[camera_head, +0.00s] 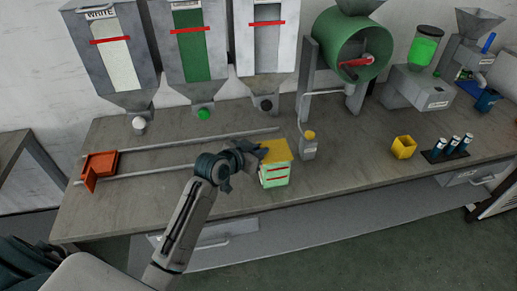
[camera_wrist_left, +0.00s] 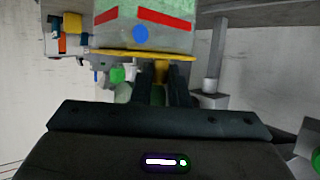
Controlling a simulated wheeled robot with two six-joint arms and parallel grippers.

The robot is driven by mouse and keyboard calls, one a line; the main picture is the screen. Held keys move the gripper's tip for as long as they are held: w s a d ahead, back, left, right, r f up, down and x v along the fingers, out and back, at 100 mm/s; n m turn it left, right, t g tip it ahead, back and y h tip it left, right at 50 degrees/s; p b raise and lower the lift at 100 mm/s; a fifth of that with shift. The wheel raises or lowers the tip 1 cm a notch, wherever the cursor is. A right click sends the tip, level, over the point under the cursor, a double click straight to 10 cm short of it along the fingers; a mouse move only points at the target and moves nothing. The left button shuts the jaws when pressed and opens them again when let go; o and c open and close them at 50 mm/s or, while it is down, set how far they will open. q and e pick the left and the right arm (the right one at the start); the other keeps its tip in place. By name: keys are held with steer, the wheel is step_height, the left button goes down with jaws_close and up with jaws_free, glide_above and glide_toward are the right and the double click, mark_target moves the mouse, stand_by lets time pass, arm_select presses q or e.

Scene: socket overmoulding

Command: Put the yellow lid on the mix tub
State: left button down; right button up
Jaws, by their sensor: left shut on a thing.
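The mix tub (camera_head: 274,175) is pale green with red stripes and stands near the front edge of the bench. The yellow lid (camera_head: 276,151) lies flat over its top. My left gripper (camera_head: 257,153) reaches in from the left at lid height and is shut on the lid. In the left wrist view, the fingers (camera_wrist_left: 161,85) close on a yellow part below the lid plate (camera_wrist_left: 130,54). The tub (camera_wrist_left: 150,30) shows upside down there, against the lid. Whether the lid is fully seated I cannot tell. My right gripper is not in view.
A small bottle with a yellow cap (camera_head: 309,147) stands close right of the tub. Two rails lead left to an orange block (camera_head: 99,166). Hoppers (camera_head: 195,50) and a green drum (camera_head: 350,45) stand behind. A yellow cup (camera_head: 403,147) and a vial rack (camera_head: 445,154) are further right.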

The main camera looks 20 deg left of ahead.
arm_select(q)
steer(key=c, duration=1.3)
jaws_free()
steer(key=shift+b+v, duration=1.05)
steer(key=shift+v, duration=4.35)
